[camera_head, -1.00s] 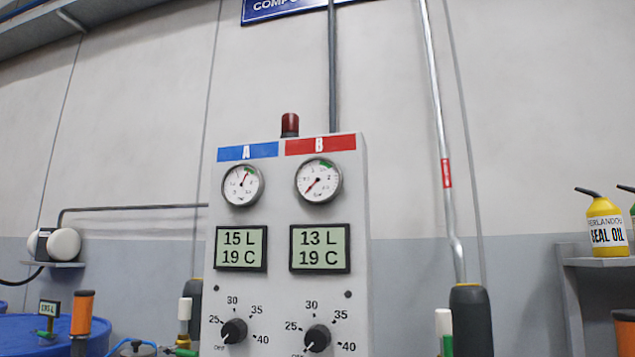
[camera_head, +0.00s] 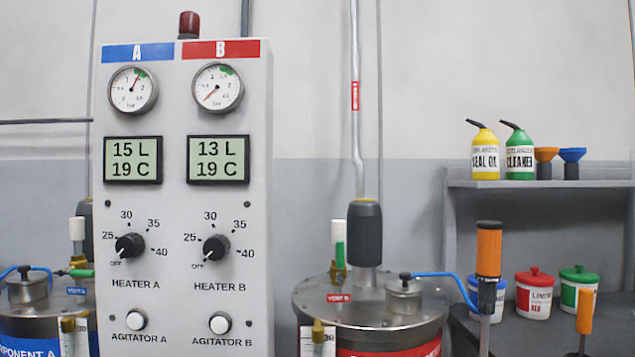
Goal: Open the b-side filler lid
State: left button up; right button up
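The B tank (camera_head: 375,302), with a grey top and a red label on its front, stands right of the control panel. On its top, at the right, sits a grey round filler lid (camera_head: 404,292) with a small black knob. The lid looks shut. A dark cylinder (camera_head: 365,232) and a valve with a green handle (camera_head: 338,255) stand on the same top, with a red vent tag (camera_head: 339,298). Neither of my grippers is in view.
The control panel (camera_head: 255,180) stands left of the B tank. The A tank (camera_head: 30,310) with its own lid is at the far left. A shelf (camera_head: 540,183) holds bottles and funnels.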

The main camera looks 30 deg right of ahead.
aim_at(403, 287)
jog(key=z, duration=1.35)
